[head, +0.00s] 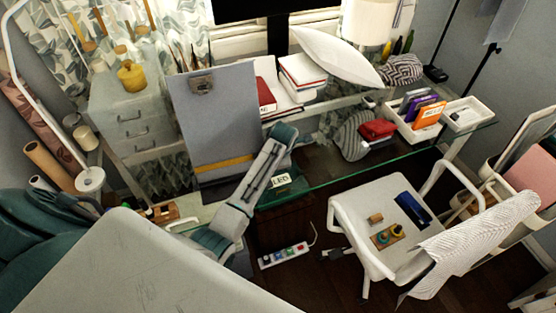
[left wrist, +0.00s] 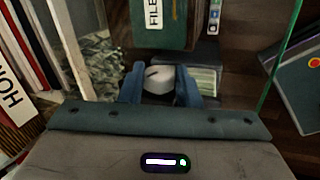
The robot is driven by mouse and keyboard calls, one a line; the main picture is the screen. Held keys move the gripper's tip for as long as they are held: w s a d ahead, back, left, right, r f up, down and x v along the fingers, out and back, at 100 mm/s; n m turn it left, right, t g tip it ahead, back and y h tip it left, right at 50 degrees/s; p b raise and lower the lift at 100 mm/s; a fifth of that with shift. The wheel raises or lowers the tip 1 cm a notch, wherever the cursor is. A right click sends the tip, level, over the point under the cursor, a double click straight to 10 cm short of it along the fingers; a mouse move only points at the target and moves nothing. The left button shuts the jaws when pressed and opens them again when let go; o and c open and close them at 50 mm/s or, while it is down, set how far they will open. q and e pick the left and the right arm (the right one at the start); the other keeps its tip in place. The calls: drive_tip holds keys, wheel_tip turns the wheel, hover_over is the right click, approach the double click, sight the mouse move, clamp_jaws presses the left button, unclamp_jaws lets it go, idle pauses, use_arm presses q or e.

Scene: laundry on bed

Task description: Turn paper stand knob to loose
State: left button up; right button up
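In the left wrist view a round pale grey knob (left wrist: 159,81) with a dark mark on its face sits between the two blue fingers of my left gripper (left wrist: 159,84). Little or no gap shows on either side of the knob. I cannot tell whether the fingers press on it. In the head view my left arm bends in front of a grey board (head: 213,115) with a clip at its top and a yellow strip low down, which looks like the paper stand. The knob and the left fingertips cannot be made out there. My right gripper is not in view.
A glass desk (head: 330,178) runs behind my arm. A dark box labelled FILE (left wrist: 165,30) lies just beyond the knob. Books (left wrist: 45,50) stand at the left. A power strip (head: 283,256) lies on the floor, and a white chair (head: 350,225) stands at the right.

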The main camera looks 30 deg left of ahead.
use_arm(q)
drive_tip(key=shift+d+f+y, duration=0.1)
drive_tip(key=shift+y, duration=0.2)
drive_tip(key=shift+s+t+b, duration=0.1)
drive_tip(key=shift+t+b, duration=0.2)
drive_tip(key=shift+t, duration=0.1)
drive_tip(key=shift+s+d+f+t+y+b, duration=0.1)
drive_tip(key=shift+f+t+y+b, duration=0.2)
drive_tip(key=shift+t+y+b, duration=0.25)
drive_tip(key=t+y+b, duration=0.1)
drive_tip(key=b, duration=0.2)
drive_tip(key=t+y+b, duration=0.1)
drive_tip(key=b, duration=0.2)
drive_tip(key=shift+s+d+f+y+b, duration=0.1)
drive_tip(key=shift+f+y+b, duration=0.1)
drive_tip(key=shift+y+b, duration=0.15)
drive_tip(key=shift+r+t+y+b, duration=0.2)
drive_tip(key=shift+t+y+b, duration=0.3)
drive_tip(key=shift+b, duration=0.5)
drive_tip(key=o, duration=1)
